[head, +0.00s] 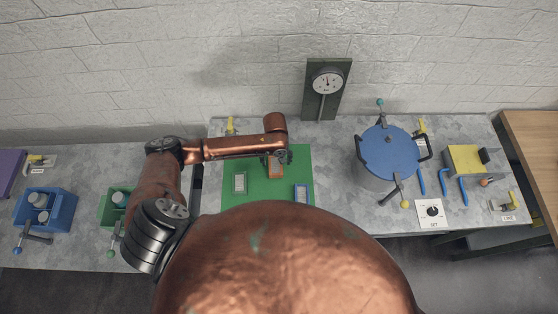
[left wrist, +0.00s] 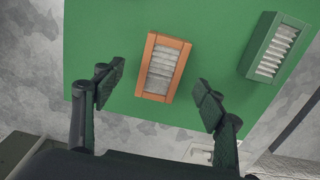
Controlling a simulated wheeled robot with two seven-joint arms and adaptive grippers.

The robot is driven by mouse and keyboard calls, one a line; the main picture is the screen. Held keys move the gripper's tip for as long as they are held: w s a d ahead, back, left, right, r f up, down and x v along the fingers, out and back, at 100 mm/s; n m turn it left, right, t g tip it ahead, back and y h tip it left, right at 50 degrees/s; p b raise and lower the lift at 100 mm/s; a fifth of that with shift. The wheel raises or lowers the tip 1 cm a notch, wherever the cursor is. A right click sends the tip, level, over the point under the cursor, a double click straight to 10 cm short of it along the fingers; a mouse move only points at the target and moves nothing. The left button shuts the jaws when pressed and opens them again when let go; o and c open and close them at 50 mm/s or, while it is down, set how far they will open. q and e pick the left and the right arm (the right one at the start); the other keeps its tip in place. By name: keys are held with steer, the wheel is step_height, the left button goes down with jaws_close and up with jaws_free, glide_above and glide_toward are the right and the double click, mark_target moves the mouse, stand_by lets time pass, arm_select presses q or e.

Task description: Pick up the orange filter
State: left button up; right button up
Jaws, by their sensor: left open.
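The orange filter (head: 275,167) lies on the green mat (head: 265,192). It is a flat rectangular frame with a pale pleated middle. In the left wrist view the orange filter (left wrist: 163,67) sits just beyond and between the spread fingers of my left gripper (left wrist: 152,92), a little tilted. The left gripper is open and empty, with a finger on either side. In the head view my left gripper (head: 284,156) is over the filter and partly covers it. My right gripper does not show.
A green filter (head: 239,182) and a blue filter (head: 302,194) lie on the same mat. The green one also shows in the left wrist view (left wrist: 274,47). A blue-lidded pot (head: 388,150) stands to the right. A gauge (head: 327,83) stands behind.

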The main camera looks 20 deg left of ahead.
mark_target(276, 165)
arm_select(q)
steer(key=shift+s+a+f, duration=0.15)
steer(key=shift+s+f, duration=0.4)
steer(key=shift+f, duration=0.05)
steer(key=f, duration=0.1)
steer(key=w+f, duration=0.1)
steer(key=f, duration=0.1)
steer(key=shift+w+a+f+p, duration=0.1)
steer(key=shift+w+a+p, duration=0.05)
steer(key=shift+w+p, duration=0.2)
steer(key=shift+s+f, duration=0.1)
steer(key=shift+f, duration=0.65)
steer(key=shift+s, duration=0.1)
steer(key=shift+w+f, duration=0.1)
steer(key=shift+w, duration=0.15)
steer(key=c, duration=0.3)
steer(key=shift+s, duration=0.2)
steer(key=c, duration=0.7)
steer(key=shift+w, duration=0.1)
steer(key=shift+c, duration=0.6)
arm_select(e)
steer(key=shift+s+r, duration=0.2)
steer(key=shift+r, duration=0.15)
